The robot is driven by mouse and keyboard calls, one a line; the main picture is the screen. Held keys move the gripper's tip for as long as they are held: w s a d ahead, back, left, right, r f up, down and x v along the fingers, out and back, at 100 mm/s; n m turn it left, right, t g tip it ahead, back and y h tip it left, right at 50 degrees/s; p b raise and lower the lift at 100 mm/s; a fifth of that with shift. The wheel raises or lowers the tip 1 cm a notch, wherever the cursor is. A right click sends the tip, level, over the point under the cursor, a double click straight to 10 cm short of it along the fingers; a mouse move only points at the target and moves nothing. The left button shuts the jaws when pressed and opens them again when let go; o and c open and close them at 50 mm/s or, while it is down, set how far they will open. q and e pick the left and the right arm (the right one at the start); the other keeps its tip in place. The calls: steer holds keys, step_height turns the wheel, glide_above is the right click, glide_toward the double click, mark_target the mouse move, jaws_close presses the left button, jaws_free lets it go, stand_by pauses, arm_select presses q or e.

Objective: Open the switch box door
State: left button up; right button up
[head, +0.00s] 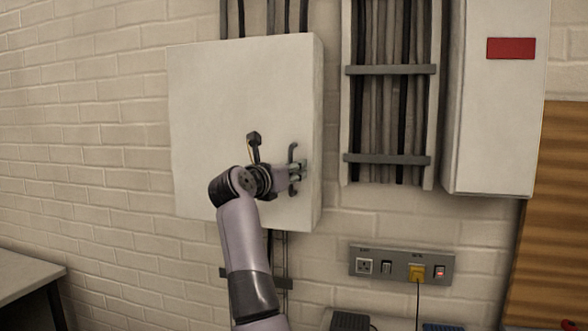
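The switch box (215,110) is a pale grey-white metal box on the brick wall, left of centre in the head view. Its door looks closed. A dark vertical handle (292,152) sits near the right edge of the door. My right gripper (300,170) is at this handle, with its fingers at the bar. At this size I cannot tell whether the fingers are closed around the bar or only beside it. My wrist covers part of the door's lower middle. My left gripper is not in view.
A cable tray (391,159) with vertical cables is right of the box. A second white cabinet (490,120) with a red label (511,48) hangs further right. A socket panel (401,265) with a yellow plug (417,274) is below. A table (28,276) stands lower left.

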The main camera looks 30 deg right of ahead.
steer(key=shift+s+a+r, duration=0.1)
steer(key=shift+s+a, duration=0.05)
steer(key=shift+c, duration=0.5)
jaws_close()
